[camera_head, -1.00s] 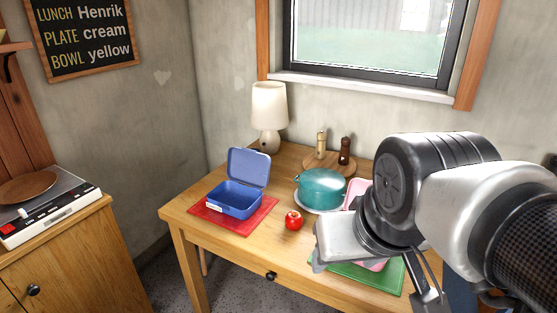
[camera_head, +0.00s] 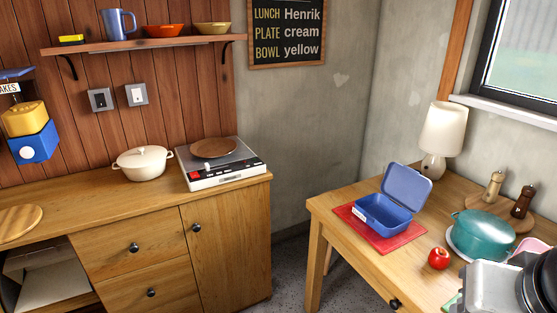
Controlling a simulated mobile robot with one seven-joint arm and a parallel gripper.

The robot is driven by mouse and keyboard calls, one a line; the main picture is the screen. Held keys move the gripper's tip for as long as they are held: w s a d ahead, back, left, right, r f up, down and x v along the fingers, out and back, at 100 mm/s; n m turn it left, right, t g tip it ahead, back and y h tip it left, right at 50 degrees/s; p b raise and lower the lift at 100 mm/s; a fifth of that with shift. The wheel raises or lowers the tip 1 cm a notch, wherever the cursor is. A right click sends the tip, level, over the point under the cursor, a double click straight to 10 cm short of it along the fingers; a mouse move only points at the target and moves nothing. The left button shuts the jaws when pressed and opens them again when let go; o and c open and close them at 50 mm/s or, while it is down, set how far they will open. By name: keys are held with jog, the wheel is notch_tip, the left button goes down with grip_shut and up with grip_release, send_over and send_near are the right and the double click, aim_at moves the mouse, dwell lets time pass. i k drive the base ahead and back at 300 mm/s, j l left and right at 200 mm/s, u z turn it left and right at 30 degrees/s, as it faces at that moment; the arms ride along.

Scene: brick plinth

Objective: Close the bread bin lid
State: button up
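I see nothing that I can clearly name as a bread bin. A blue box (camera_head: 383,214) with its hinged lid (camera_head: 407,186) standing open sits on a red mat (camera_head: 412,234) on the wooden table. A pale boxy thing (camera_head: 48,278) shows in the open niche of the sideboard at the lower left, partly cut off; I cannot tell what it is. Part of my arm shows at the lower right edge, over the table. My gripper's fingers are out of the picture.
The sideboard (camera_head: 228,248) holds a cream pot (camera_head: 143,164), a scale-like device (camera_head: 222,174) with a brown plate, and a round board (camera_head: 18,221). The table (camera_head: 352,262) holds a red apple (camera_head: 438,258), a teal pot (camera_head: 482,236) and a lamp (camera_head: 442,130). Floor shows between them.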

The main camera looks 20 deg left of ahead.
aim_at(13, 269)
jog(key=u, duration=2.6)
